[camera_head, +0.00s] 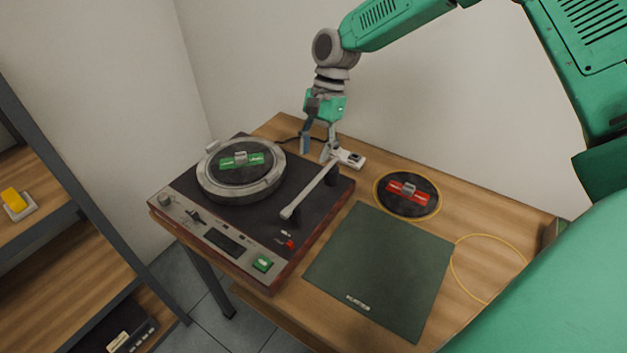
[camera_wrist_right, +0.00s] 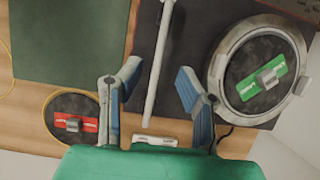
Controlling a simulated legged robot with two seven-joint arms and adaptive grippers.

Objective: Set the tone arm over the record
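The tone arm (camera_head: 312,189) is a thin grey rod on the right side of the turntable (camera_head: 255,221), beside the platter and not over the record. A black record (camera_head: 262,172) with a green label lies on the round grey platter (camera_head: 246,196). My right gripper (camera_head: 316,153) points down near the rear end of the tone arm. In the right wrist view the gripper (camera_wrist_right: 157,75) is open, and the tone arm (camera_wrist_right: 161,62) runs between its spread fingers. I cannot tell whether a finger touches it. My left gripper is not in view.
A second record (camera_head: 402,207) with a red label lies in a yellow ring on the wooden table (camera_head: 478,224). A green mat (camera_head: 382,265) lies in front of it. An empty yellow ring (camera_head: 487,236) is to the right. A shelf (camera_head: 92,226) stands left; a wall is behind.

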